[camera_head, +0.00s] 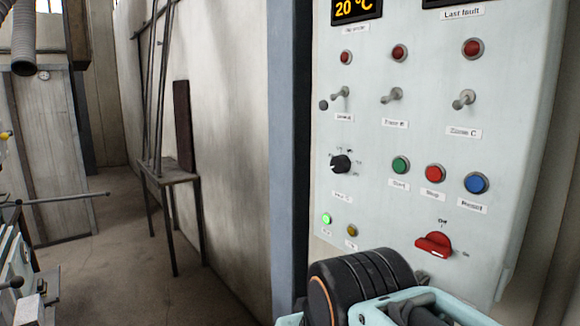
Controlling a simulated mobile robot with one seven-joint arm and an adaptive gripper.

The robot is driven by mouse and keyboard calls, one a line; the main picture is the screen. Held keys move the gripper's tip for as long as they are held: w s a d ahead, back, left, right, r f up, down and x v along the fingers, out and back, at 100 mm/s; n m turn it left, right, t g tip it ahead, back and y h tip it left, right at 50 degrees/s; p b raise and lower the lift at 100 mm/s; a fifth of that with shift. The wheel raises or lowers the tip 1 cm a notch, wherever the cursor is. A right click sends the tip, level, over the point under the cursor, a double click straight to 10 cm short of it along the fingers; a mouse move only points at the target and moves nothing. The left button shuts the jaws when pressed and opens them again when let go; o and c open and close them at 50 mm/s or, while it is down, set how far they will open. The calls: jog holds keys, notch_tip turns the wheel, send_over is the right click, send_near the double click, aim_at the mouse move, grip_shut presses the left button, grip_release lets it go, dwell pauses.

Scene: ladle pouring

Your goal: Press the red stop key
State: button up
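The red stop key (435,173) is a round button on the pale control panel (380,225), with a small label under it that seems to read Stop. It sits between a green button (400,166) and a blue button (477,183). Nothing covers it. Part of my own arm, dark and ribbed with pale teal parts, shows at the bottom right, below the panel's controls. My gripper's fingers cannot be made out in this view.
A red rotary switch (434,244) sits below the stop key. A black knob (341,164), toggle levers (464,100) and red lamps (473,48) share the panel. The lower-left lamp (327,218) glows green. A narrow table (170,174) stands by the wall at left.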

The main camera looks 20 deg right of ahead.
grip_shut()
dwell(1.1)
